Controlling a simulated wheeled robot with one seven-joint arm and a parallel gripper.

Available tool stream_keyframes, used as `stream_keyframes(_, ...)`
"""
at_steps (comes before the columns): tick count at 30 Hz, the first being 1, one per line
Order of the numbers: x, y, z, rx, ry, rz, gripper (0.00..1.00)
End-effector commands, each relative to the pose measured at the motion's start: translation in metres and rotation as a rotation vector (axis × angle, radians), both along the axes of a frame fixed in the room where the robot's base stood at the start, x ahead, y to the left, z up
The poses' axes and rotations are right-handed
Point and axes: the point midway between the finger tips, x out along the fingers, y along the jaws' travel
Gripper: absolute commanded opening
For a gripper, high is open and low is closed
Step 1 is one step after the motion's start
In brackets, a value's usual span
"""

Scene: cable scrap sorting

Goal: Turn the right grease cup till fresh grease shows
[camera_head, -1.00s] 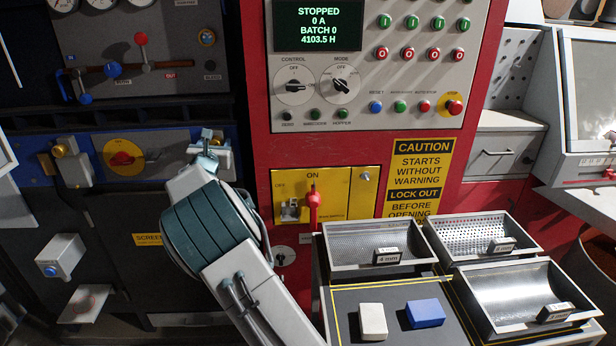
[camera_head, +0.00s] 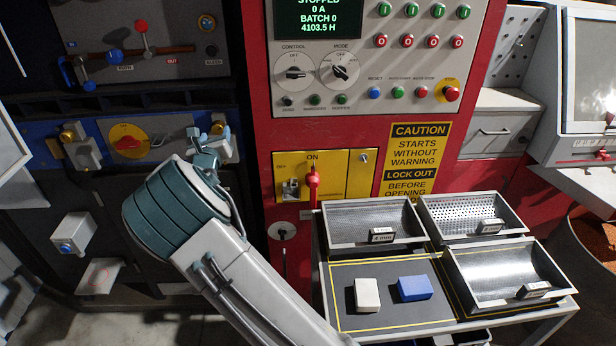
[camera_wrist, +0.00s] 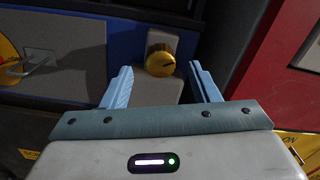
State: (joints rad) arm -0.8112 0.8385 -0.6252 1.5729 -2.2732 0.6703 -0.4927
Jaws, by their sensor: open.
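The right grease cup (camera_wrist: 160,62) is a round brass-coloured cap with a dark slot-like mark on its face. It sits on a pale block (camera_wrist: 158,90) in the wrist view. My gripper (camera_wrist: 161,67) is open, its two pale blue fingers apart on the left and right of the cup. I see no contact, and cannot tell how far the fingertips are from it in depth. In the head view the gripper (camera_head: 207,143) is near the right cup (camera_head: 219,128), which it partly hides. A similar left cup (camera_head: 68,135) is to the left. No grease can be made out.
A yellow round plate with a red switch (camera_head: 128,141) lies between the cups. The red cabinet (camera_head: 256,110) stands close on the right, with a red-handled main switch (camera_head: 313,183). A cart with trays (camera_head: 330,248) stands at the lower right.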

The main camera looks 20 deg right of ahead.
Motion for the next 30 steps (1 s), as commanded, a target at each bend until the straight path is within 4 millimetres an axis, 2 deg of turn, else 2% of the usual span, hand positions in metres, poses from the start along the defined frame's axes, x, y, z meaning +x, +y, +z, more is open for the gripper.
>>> stream_keyframes(3, -0.024, 0.005, -0.002, 0.003, 0.0, 0.001, 0.55)
stream_keyframes(14, -0.094, 0.017, -0.002, 0.007, 0.002, -0.001, 0.55)
stream_keyframes(16, -0.093, -0.003, 0.002, 0.064, 0.002, -0.05, 0.55)
stream_keyframes(30, -0.12, -0.092, 0.001, 0.409, 0.005, -0.311, 0.55)
